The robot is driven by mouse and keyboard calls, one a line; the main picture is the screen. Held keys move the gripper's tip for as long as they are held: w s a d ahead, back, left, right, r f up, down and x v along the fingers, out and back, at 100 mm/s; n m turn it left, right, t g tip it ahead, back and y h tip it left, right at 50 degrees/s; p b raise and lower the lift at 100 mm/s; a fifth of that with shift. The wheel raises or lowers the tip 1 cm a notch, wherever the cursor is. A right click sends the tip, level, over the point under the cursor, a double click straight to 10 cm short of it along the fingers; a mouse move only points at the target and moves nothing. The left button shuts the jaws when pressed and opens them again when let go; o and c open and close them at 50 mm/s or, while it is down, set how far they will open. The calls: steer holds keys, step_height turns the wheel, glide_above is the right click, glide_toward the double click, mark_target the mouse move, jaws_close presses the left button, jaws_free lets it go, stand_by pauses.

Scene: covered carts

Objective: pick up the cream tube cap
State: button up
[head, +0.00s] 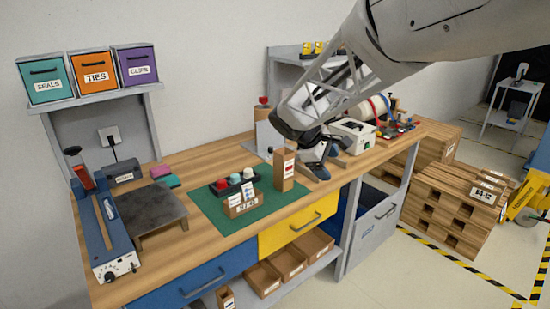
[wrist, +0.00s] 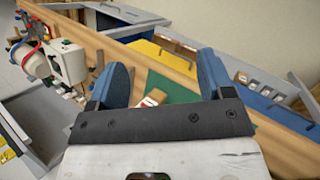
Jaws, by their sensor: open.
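Small caps stand in a black rack (head: 235,183) on a green mat (head: 207,207). One is red (head: 222,184), and a pale one that looks cream (head: 235,178) sits in the middle. The one at the right looks teal (head: 248,172). They are small, so exact colours are hard to tell. My gripper (head: 318,160) is open and empty over the bench, to the right of the rack and beyond the tall cardboard box. In the wrist view my blue fingers (wrist: 162,72) are spread wide. No cap shows clearly there.
A tall cardboard box (head: 284,170) stands between the rack and my gripper. A small labelled box (head: 241,204) stands in front of the rack. A white machine (head: 353,136) is right of my gripper. The mat's left side is clear.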

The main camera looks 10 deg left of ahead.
steer(key=w+a+f+n+t+h, duration=0.15)
steer(key=w+a+f+n, duration=0.25)
steer(key=w+a, duration=0.45)
steer(key=n+t+h, duration=0.2)
steer(key=n+t, duration=0.3)
steer(key=n, duration=0.4)
glide_toward(248, 173)
steer(key=shift+w+d+f, duration=0.1)
steer(key=shift+w+d, duration=0.05)
steer(key=shift+w, duration=0.35)
steer(key=shift+w+d+f, duration=0.1)
steer(key=shift+w+d, duration=0.1)
steer(key=shift+w, duration=0.3)
steer(key=shift+w+d, duration=0.1)
